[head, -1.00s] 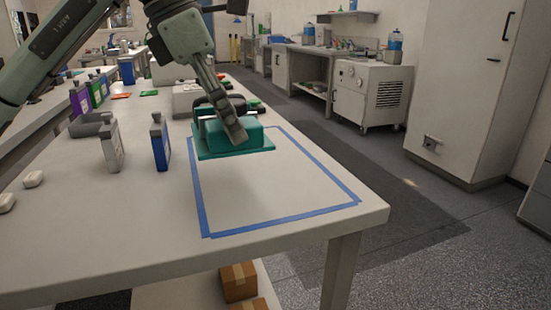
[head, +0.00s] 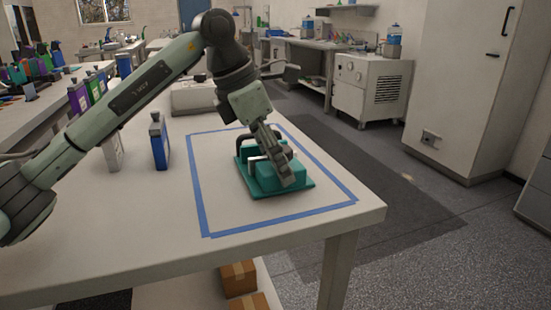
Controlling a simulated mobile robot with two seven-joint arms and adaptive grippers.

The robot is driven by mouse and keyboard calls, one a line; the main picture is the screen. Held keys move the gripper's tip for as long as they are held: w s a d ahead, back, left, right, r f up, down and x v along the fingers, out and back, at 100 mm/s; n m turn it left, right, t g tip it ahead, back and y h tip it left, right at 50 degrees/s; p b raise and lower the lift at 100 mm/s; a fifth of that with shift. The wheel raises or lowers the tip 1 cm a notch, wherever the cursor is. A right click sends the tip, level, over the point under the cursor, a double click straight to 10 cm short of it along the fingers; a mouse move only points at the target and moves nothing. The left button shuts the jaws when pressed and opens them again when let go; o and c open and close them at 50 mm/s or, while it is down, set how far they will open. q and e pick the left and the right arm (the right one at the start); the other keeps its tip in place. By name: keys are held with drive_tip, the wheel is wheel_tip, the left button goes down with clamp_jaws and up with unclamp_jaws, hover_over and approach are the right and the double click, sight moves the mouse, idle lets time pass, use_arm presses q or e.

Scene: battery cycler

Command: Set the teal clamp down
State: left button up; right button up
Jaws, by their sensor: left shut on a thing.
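The teal clamp (head: 298,188) is a block on a flat teal base plate with a dark handle. It sits inside the blue tape rectangle (head: 240,231) on the white table (head: 120,240), at or just above the surface; I cannot tell whether the plate touches. My left gripper (head: 268,160) reaches down over the clamp from the upper left and is shut on it. The fingers hide part of the clamp's top. My right gripper is not in view.
A blue bottle (head: 159,143) stands left of the tape outline, with a grey bottle (head: 112,147) beyond my arm. A light-coloured box (head: 193,97) stands farther back. The table's front right area is clear, with its edge close to the tape.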

use_arm(q)
drive_tip(key=o, duration=1.8)
drive_tip(key=shift+c, duration=0.2)
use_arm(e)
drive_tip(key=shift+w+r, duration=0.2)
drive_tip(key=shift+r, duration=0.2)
use_arm(q)
drive_tip(key=shift+r, duration=0.1)
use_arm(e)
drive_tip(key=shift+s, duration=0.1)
use_arm(q)
drive_tip(key=shift+r, duration=0.25)
drive_tip(key=v, duration=1.1)
drive_tip(key=shift+a+r+b, duration=0.2)
drive_tip(key=shift+b, duration=0.1)
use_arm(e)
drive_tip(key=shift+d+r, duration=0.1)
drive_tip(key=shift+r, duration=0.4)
